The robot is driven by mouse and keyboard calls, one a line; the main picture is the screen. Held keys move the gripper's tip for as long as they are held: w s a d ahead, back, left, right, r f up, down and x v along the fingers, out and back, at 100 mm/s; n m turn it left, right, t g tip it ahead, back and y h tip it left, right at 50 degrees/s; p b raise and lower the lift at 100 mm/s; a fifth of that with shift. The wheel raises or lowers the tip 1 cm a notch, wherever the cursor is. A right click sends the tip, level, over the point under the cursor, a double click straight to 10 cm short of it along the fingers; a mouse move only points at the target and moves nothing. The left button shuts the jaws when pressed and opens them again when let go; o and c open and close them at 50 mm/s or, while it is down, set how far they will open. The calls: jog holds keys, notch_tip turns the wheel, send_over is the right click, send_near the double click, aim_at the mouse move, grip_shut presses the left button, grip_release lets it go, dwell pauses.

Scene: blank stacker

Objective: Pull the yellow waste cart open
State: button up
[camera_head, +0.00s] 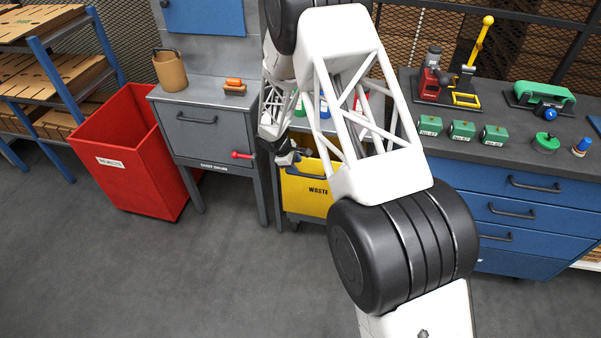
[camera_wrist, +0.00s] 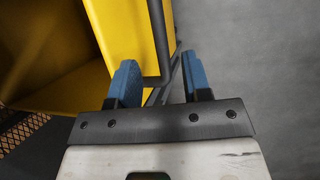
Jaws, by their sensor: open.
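The yellow waste cart (camera_head: 306,194), lettered "WASTE", stands between the grey cabinet and the blue drawer bench, partly hidden behind my arm. In the wrist view the yellow cart (camera_wrist: 131,28) shows its top edge and part of its hollow inside at left. Its dark bar handle (camera_wrist: 160,62) runs along the front wall and passes between my fingertips. My gripper (camera_wrist: 157,80) is open, with one blue-padded finger on each side of the bar. The left finger overlaps the yellow front wall in the picture; I cannot tell if it touches. In the head view my gripper (camera_head: 291,157) is small at the cart's upper edge.
A red rejects bin (camera_head: 115,150) stands left of the grey cabinet (camera_head: 205,130), which has a red-knobbed lever (camera_head: 242,155). The blue drawer bench (camera_head: 505,205) is at right. The grey floor (camera_head: 240,275) before the cart is clear.

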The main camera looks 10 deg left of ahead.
aim_at(301, 174)
jog(key=shift+x, duration=2.8)
grip_shut()
